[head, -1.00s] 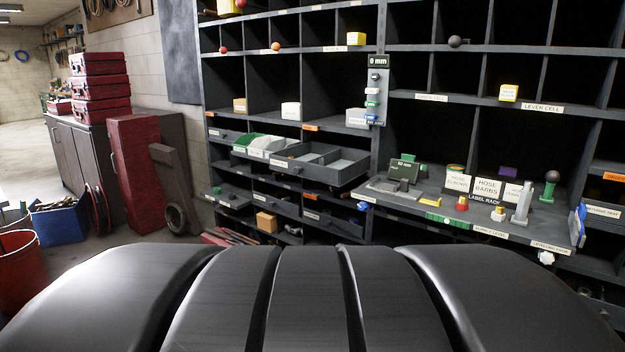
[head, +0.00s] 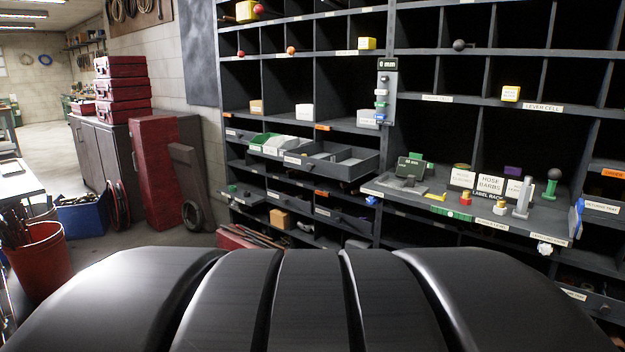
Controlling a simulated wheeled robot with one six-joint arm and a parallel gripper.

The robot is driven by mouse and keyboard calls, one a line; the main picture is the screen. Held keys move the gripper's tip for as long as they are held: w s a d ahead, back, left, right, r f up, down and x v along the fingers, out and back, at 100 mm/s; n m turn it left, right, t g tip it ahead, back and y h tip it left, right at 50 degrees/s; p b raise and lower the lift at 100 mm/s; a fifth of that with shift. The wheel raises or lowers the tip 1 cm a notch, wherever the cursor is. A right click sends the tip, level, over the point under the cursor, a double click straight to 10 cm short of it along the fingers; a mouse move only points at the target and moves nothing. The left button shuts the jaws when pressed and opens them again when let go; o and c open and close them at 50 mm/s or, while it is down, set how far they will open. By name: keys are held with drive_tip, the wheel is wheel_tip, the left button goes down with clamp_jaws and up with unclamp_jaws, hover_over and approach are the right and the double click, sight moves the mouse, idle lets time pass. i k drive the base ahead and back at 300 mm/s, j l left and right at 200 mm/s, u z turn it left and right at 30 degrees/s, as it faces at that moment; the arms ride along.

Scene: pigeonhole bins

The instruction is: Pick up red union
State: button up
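A small red fitting (head: 466,202) stands on the pull-out shelf (head: 420,203) at the right, in front of the white label cards; it may be the red union, but it is too small to tell. Red balls sit in the upper cells, one at the upper left (head: 258,9) and one lower (head: 241,54). My gripper is not in view. Only a dark, ribbed part of my own body fills the bottom of the head view.
Around the red fitting are a white-and-yellow fitting (head: 500,208), a grey post (head: 522,197), a green post with a dark ball (head: 552,183) and a Hose Barbs card (head: 489,182). An open drawer (head: 340,163) juts out left of the shelf. A red bucket (head: 40,258) stands at lower left.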

sight(466, 199)
drive_tip(key=z, duration=0.9)
